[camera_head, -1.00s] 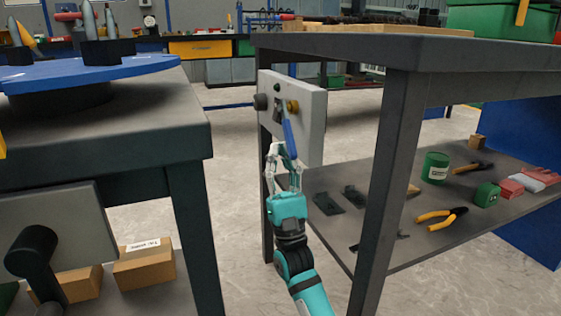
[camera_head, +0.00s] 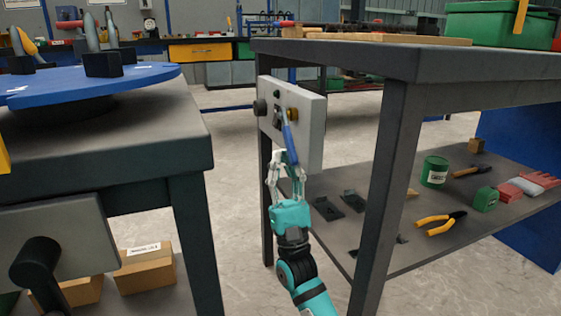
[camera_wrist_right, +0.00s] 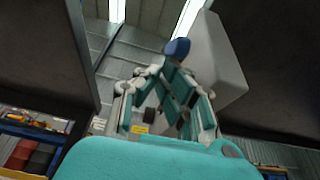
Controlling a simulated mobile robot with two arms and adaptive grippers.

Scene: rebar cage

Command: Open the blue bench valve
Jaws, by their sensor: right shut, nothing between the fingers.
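The blue bench valve shows as a blue lever (camera_head: 290,142) on a light grey panel (camera_head: 311,128) fixed to the side of the right-hand bench. The lever hangs downward, slightly slanted, from the panel's upper part. My right gripper (camera_head: 286,160) is just below and in front of the panel, its fingertips near the lever's lower end. It is shut with nothing between its fingers; whether it touches the lever is unclear. In the right wrist view the blue lever end (camera_wrist_right: 177,48) lies just beyond the fingers (camera_wrist_right: 166,76). My left gripper is not in view.
A dark bench (camera_head: 350,55) has posts close beside my right arm and a lower shelf (camera_head: 385,238) with tools and a green can (camera_head: 434,171). A left bench (camera_head: 120,145) carries a blue round plate (camera_head: 150,76). Floor between the benches is clear.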

